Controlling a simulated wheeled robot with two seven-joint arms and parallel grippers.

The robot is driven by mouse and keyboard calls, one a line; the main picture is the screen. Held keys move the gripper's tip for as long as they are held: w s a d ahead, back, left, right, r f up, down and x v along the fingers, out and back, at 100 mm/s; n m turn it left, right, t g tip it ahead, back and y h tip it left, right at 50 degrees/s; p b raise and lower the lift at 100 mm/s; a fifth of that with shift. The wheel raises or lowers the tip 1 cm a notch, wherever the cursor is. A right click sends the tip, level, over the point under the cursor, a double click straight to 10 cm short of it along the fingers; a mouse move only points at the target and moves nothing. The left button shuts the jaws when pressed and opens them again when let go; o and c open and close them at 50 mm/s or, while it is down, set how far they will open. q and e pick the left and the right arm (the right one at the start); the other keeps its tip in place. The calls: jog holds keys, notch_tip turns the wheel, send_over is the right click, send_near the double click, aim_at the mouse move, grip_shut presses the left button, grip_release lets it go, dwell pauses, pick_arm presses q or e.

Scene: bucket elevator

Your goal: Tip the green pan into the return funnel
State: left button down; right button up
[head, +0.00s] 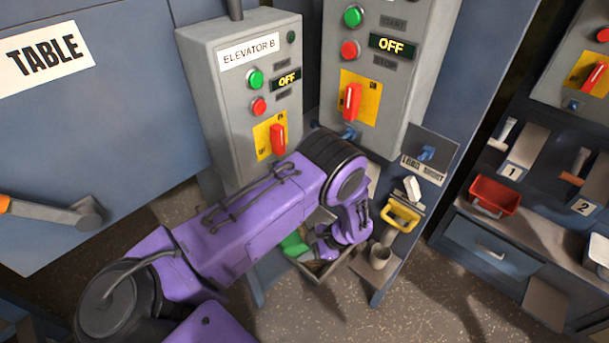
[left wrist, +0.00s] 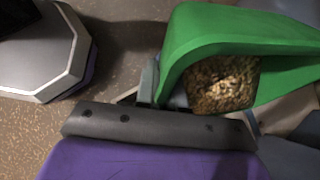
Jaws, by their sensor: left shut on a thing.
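The green pan shows as a small patch (head: 294,244) below my left forearm in the head view. It fills the upper right of the left wrist view (left wrist: 215,30), with brown grainy material (left wrist: 224,84) inside it. My left gripper (head: 318,248) is shut on the pan; the fingers show only partly. The pan is over or beside a square open-topped metal bin (head: 328,272), possibly the return funnel; my arm hides much of both. I cannot tell the pan's exact tilt. My right gripper is not in view.
The Elevator B control box (head: 240,90) and another control box (head: 385,60), both showing OFF, stand behind my arm. A yellow-handled item (head: 402,216) and a grey cup (head: 380,256) are right of the gripper. A red bin (head: 494,195) is on the right bench.

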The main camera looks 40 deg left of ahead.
pick_arm(q)
jog(key=shift+w+d+f+g+y+b, duration=0.15)
jog(key=shift+g+y+b, duration=0.15)
jog(key=shift+b, duration=0.45)
jog(key=shift+w+a+r+g+y+b, duration=0.1)
jog(key=shift+g+y+b, duration=0.1)
jog(key=shift+g+b, duration=0.35)
jog(key=g+b, duration=0.1)
jog(key=b, duration=0.2)
jog(key=w+r+g+y+b, duration=0.1)
jog(key=b, duration=0.2)
jog(key=shift+d+m+y, duration=0.3)
jog(key=shift+m, duration=0.1)
jog(key=shift+w+d+r+g+b, duration=0.1)
jog(key=shift+r+g+b, duration=0.2)
jog(key=shift+g+b, duration=0.3)
jog(key=shift+r, duration=0.1)
